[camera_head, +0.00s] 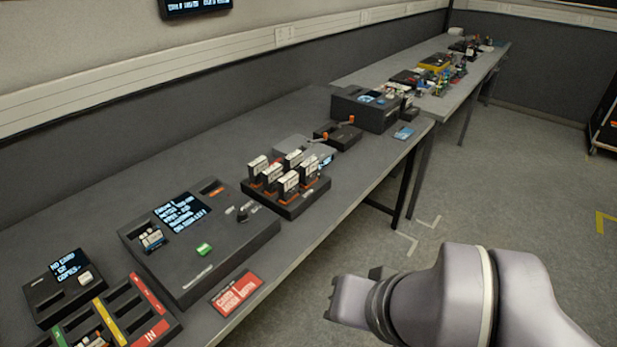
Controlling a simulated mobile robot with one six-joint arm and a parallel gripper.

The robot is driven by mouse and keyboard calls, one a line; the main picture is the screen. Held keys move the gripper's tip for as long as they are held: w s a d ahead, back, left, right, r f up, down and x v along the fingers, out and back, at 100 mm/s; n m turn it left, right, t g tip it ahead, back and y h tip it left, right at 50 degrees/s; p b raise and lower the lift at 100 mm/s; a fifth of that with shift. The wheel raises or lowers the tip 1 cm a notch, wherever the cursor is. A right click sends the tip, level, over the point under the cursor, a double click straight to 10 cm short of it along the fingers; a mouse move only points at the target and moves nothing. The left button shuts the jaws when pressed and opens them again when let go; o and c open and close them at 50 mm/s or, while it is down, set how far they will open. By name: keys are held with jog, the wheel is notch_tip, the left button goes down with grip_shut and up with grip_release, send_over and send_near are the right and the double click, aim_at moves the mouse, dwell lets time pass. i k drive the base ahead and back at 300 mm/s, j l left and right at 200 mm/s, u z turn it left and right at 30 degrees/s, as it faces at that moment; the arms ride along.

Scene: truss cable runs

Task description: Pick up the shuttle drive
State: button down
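No item is readable as the shuttle drive, so I cannot tell which one it is. Several white-and-black drive-like cartridges stand upright in a dark rack (291,207) near the middle of the table (330,232). Another small block with a whitish label (152,240) sits in a slot of the large console (190,287). My gripper (352,296) is at the lower right, in front of the table's front edge and apart from the cartridges. Its fingers are not clearly seen, and no held thing shows.
A red sign (236,293) lies at the front edge. A small screen box (62,288) and a slotted tray with coloured strips (150,331) are at lower left. A dark box (366,108) stands at the table's far end. A cluttered second table (440,102) lies beyond.

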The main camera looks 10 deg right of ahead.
aim_at(308, 168)
jog(key=i+l+u, duration=0.1)
jog(key=i+l, duration=0.2)
jog(key=i, duration=0.25)
jog(key=i+l, duration=0.35)
jog(key=i, duration=0.15)
jog(key=i+l+u, duration=0.15)
jog(key=i+l, duration=0.2)
jog(key=i, duration=0.15)
